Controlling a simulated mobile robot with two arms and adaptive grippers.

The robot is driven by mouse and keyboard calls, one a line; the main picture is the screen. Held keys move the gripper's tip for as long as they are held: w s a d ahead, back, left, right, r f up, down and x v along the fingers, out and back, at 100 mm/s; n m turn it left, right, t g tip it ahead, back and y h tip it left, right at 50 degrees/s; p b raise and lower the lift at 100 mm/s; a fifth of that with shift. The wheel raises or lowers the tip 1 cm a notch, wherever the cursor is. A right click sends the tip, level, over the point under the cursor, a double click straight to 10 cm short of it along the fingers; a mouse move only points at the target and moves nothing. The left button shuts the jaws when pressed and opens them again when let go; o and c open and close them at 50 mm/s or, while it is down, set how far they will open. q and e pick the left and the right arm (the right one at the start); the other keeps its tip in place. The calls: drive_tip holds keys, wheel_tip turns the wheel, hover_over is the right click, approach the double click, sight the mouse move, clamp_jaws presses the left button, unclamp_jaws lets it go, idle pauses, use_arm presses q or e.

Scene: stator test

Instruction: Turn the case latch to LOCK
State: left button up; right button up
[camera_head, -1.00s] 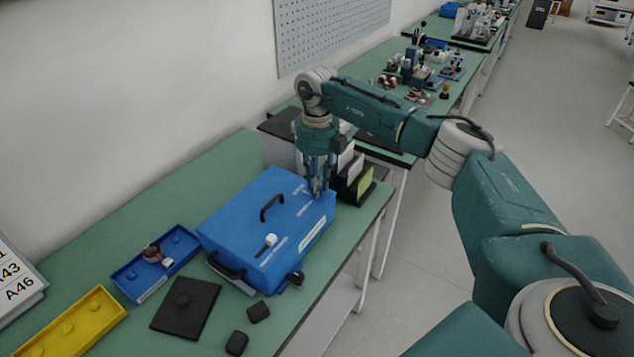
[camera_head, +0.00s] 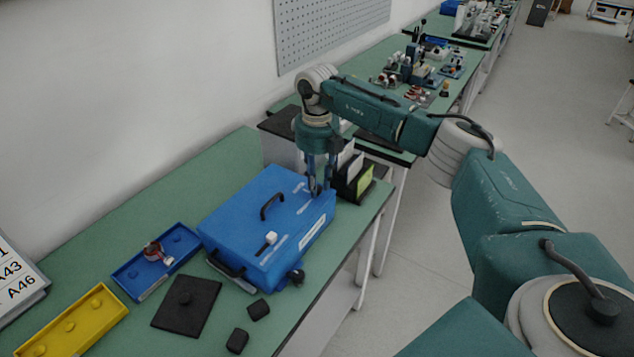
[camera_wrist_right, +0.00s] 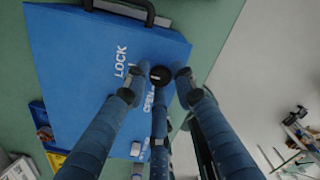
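The blue case (camera_head: 240,215) lies closed on the green bench, with a black handle (camera_head: 271,206) on its lid. My right gripper (camera_head: 318,190) points down over the lid's far right corner. In the right wrist view the fingertips of this gripper (camera_wrist_right: 161,72) are apart, around a dark round piece (camera_wrist_right: 160,76) beside the white words LOCK (camera_wrist_right: 120,62) and OPEN (camera_wrist_right: 148,99). This piece may be the latch knob or the third fingertip; I cannot tell. The latch's pointing direction is hidden by the fingers. My left gripper is out of view.
A white knob (camera_head: 270,238) stands on the lid. A blue tray (camera_head: 130,281), a yellow tray (camera_head: 97,303), a black plate (camera_head: 186,306) and small black blocks (camera_head: 258,309) lie left and in front. A dark rack with cards (camera_head: 352,178) stands close behind the gripper.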

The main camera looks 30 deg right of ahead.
drive_tip(key=shift+o, duration=1)
wheel_tip(320, 180, up, 12)
